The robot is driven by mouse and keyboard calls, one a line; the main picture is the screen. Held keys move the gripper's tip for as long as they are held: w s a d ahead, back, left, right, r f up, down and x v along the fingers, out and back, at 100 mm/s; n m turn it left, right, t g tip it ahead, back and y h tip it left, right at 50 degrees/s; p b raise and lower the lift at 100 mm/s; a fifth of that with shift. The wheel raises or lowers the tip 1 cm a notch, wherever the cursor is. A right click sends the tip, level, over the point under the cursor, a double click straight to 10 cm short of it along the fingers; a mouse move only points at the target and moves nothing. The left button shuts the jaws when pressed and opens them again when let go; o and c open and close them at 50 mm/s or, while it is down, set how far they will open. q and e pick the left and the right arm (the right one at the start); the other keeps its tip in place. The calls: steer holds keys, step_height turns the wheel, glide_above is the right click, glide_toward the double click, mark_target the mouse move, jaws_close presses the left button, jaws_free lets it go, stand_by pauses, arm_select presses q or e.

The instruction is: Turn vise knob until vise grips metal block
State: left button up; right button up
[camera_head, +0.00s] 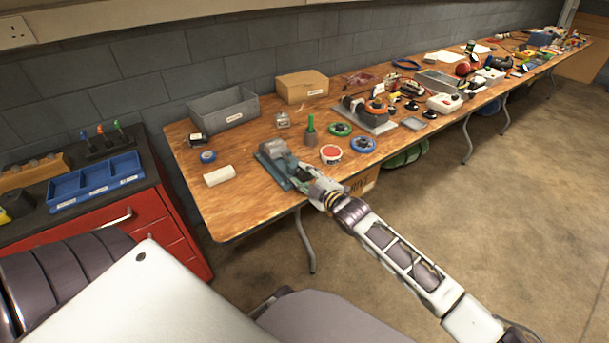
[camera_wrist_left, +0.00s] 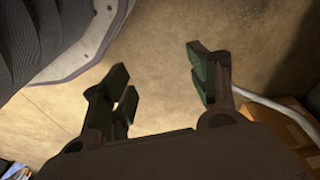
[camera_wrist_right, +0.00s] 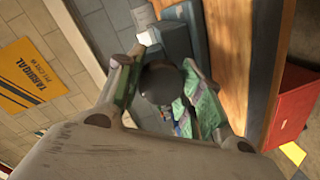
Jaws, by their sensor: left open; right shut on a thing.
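The blue-grey vise (camera_head: 280,168) stands at the front edge of the wooden table, with a light grey block (camera_head: 272,148) at its top; I cannot tell how tightly the jaws hold it. The vise body also shows in the right wrist view (camera_wrist_right: 175,40). My right gripper (camera_head: 314,182) reaches the vise's front. In the right wrist view its fingers (camera_wrist_right: 160,88) are shut on the dark round vise knob (camera_wrist_right: 158,82), one on each side. My left gripper (camera_wrist_left: 160,85) is open and empty above the floor, outside the head view.
A white roll (camera_head: 219,176), blue tape (camera_head: 208,156) and a red-topped tin (camera_head: 330,153) lie near the vise. A grey bin (camera_head: 222,108) and a cardboard box (camera_head: 301,86) stand behind. A red tool cabinet (camera_head: 150,215) is at left. Open floor lies right of the table.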

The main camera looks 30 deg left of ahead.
steer(key=shift+w+f+m, duration=0.1)
steer(key=shift+m, duration=1)
steer(key=m+b, duration=0.2)
steer(key=shift+m+g, duration=0.4)
steer(key=m+b, duration=0.1)
steer(key=m, duration=0.1)
steer(key=shift+m+y+b, duration=0.3)
steer(key=shift+y+b, duration=0.1)
steer(key=m+b, duration=0.2)
steer(key=shift+f+m+g, duration=0.1)
steer(key=shift+m+g, duration=0.2)
steer(key=m+y+b, duration=0.1)
steer(key=m+b, duration=0.2)
steer(key=m, duration=0.1)
steer(key=shift+m+b, duration=0.55)
steer(key=shift+m, duration=0.55)
arm_select(q)
steer(key=w+d+r+t+h, duration=0.1)
steer(key=d+r, duration=0.3)
steer(key=r, duration=0.8)
steer(key=shift+w+r+t+h, duration=0.15)
steer(key=shift+w+t+h, duration=0.25)
steer(key=shift+w+t, duration=0.2)
arm_select(e)
steer(key=shift+m, duration=0.4)
arm_select(q)
steer(key=shift+s+d+f, duration=0.1)
steer(key=shift+f, duration=0.1)
